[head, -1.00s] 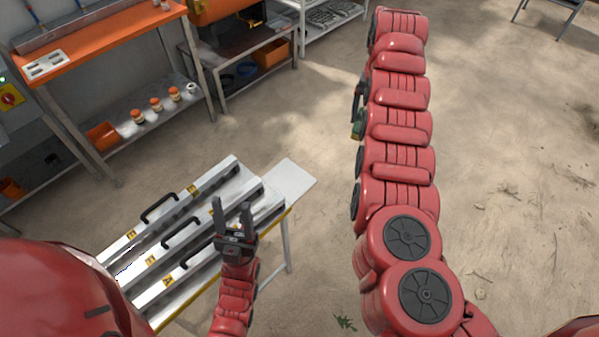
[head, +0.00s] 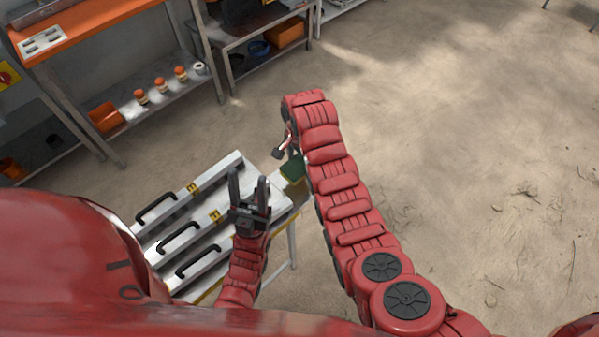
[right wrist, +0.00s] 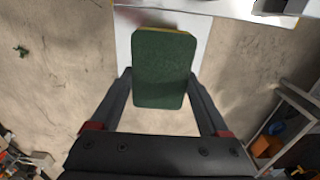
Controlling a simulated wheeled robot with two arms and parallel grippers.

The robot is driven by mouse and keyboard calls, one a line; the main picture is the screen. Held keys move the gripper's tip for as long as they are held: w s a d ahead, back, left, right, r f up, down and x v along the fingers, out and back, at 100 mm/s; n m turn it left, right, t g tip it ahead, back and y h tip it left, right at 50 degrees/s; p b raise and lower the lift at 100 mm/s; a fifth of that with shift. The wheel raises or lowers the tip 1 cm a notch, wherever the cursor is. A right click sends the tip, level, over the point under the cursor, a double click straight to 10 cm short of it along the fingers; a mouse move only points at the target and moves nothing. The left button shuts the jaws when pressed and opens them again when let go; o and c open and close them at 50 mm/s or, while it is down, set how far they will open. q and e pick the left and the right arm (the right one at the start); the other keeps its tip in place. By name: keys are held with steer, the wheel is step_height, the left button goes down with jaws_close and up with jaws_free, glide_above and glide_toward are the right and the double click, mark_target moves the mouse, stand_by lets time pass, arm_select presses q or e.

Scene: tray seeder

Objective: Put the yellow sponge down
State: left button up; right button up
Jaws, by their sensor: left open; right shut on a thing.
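The yellow sponge (head: 293,172), with a dark green face, is at the far right end of the table with the metal bars. In the right wrist view the green face of the sponge (right wrist: 163,70) fills the space between the fingers, with a thin yellow edge at its top. My right gripper (head: 284,155) is shut on it, partly hidden by my arm in the head view. Behind the sponge is a pale flat plate (right wrist: 124,55); I cannot tell whether they touch. My left gripper (head: 250,190) is open and empty, fingers up, over the table's right part.
Metal bars with black handles (head: 178,238) lie on the table, left of my left gripper. An orange-topped bench (head: 90,22) with a lower shelf of small orange-capped bottles (head: 160,85) stands behind. The sandy floor (head: 450,120) on the right is clear.

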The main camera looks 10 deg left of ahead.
mark_target(300, 172)
steer(key=shift+f, duration=0.45)
steer(key=shift+f+p, duration=0.45)
steer(key=shift+f, duration=1.6)
steer(key=shift+f, duration=0.1)
